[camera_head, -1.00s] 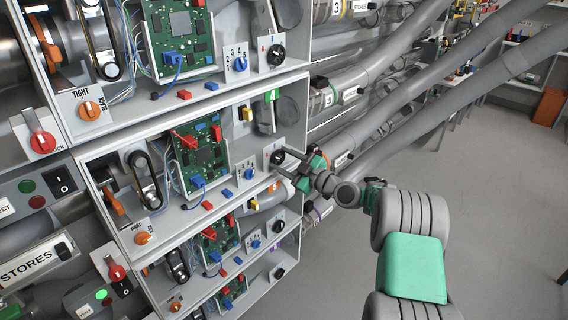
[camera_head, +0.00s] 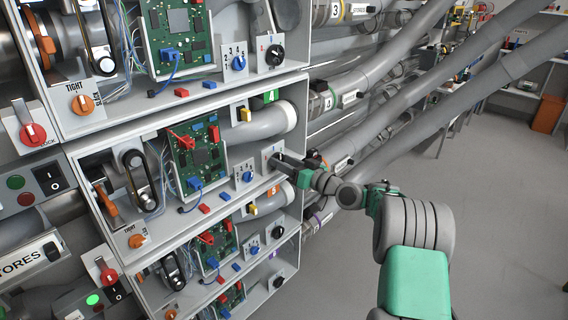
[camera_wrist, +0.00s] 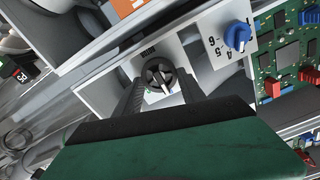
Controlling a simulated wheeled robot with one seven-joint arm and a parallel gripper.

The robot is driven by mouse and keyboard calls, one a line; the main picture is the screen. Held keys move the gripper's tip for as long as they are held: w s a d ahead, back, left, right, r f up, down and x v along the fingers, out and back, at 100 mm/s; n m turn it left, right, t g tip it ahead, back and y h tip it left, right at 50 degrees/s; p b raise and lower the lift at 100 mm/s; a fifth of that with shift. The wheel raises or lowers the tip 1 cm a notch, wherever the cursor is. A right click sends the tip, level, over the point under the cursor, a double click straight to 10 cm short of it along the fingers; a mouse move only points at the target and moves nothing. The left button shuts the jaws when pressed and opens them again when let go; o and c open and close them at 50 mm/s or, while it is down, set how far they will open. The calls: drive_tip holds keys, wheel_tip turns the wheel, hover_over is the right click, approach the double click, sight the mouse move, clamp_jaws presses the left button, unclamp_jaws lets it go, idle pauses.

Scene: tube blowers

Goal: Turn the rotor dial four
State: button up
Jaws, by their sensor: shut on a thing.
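The rotor dial (camera_wrist: 158,76) is a round black knob with a white pointer on a white plate in the wrist view. My gripper (camera_wrist: 160,92) is shut on this black dial, one finger on each side of it. In the head view my gripper (camera_head: 284,161) covers the dial at the right end of the second shelf from the top, so the dial is mostly hidden there. A blue knob (camera_wrist: 238,36) with numbers around it sits beside the dial's plate.
A green circuit board (camera_head: 198,155) stands in the same bay. Another black dial (camera_head: 275,55) is on the shelf above and a further one (camera_head: 277,232) below. Grey pipes (camera_head: 400,80) run behind my arm. The floor at the right (camera_head: 500,220) is clear.

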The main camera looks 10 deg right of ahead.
drive_tip(key=m+p, duration=0.2)
drive_tip(key=m, duration=0.3)
drive_tip(key=m+p, duration=0.2)
drive_tip(key=m, duration=0.4)
drive_tip(key=shift+w+d+m, duration=0.15)
drive_tip(key=shift+d+m, duration=0.05)
drive_tip(key=shift+m, duration=0.1)
drive_tip(key=shift+f, duration=0.1)
idle(0.3)
drive_tip(key=o, duration=1.3)
drive_tip(key=shift+o, duration=0.3)
drive_tip(key=shift+f, duration=0.1)
drive_tip(key=shift+f, duration=0.1)
